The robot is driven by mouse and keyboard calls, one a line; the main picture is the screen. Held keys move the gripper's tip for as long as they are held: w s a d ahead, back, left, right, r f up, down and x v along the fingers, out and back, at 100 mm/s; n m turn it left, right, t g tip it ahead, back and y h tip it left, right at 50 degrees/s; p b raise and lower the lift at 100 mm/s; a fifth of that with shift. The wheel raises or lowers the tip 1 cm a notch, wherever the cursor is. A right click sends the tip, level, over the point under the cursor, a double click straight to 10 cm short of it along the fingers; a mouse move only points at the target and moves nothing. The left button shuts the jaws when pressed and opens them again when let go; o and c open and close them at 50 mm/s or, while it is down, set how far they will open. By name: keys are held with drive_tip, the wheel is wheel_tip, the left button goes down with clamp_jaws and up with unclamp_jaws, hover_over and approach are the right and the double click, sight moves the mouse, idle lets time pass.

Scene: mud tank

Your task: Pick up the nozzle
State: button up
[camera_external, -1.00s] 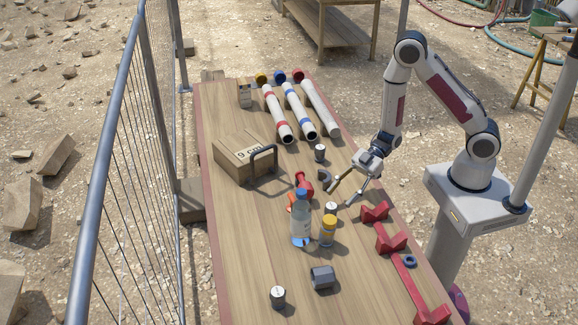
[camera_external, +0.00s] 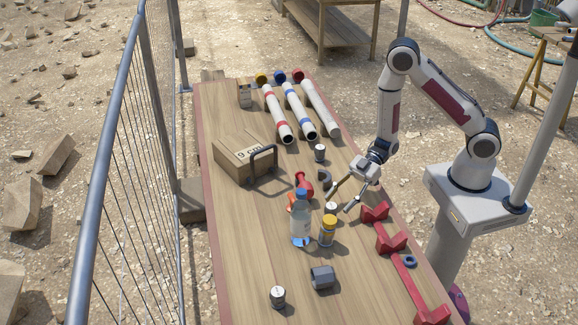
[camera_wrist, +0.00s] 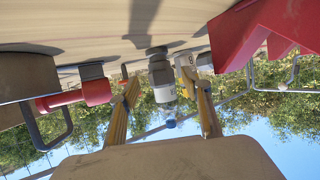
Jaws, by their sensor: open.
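The red piece that looks like the nozzle (camera_external: 304,184) lies near the table's middle, just behind the blue-capped bottle. In the wrist view a red piece with a grey collar, likely the same nozzle (camera_wrist: 85,95), shows to the left of my fingers. My gripper (camera_external: 337,204) is open and empty, to the right of the nozzle and apart from it. In the wrist view my gripper's two yellowish fingers (camera_wrist: 166,90) stand wide apart, with a pale cylinder (camera_wrist: 163,78) showing in the gap.
A clear bottle (camera_external: 301,222) and a yellow-capped bottle (camera_external: 328,232) stand close in front. A small white-topped cylinder (camera_external: 331,208) is by my fingers. Red supports (camera_external: 391,240) line the right edge. A box (camera_external: 238,158) and pipes (camera_external: 297,108) lie farther back. The front left is clear.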

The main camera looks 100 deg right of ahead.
sight(330, 212)
drive_tip(key=shift+w+a+f, duration=0.1)
drive_tip(key=shift+w+a, duration=0.05)
drive_tip(key=shift+w, duration=0.05)
idle(0.3)
drive_tip(key=shift+x, duration=2.5)
drive_tip(key=c, duration=1.2)
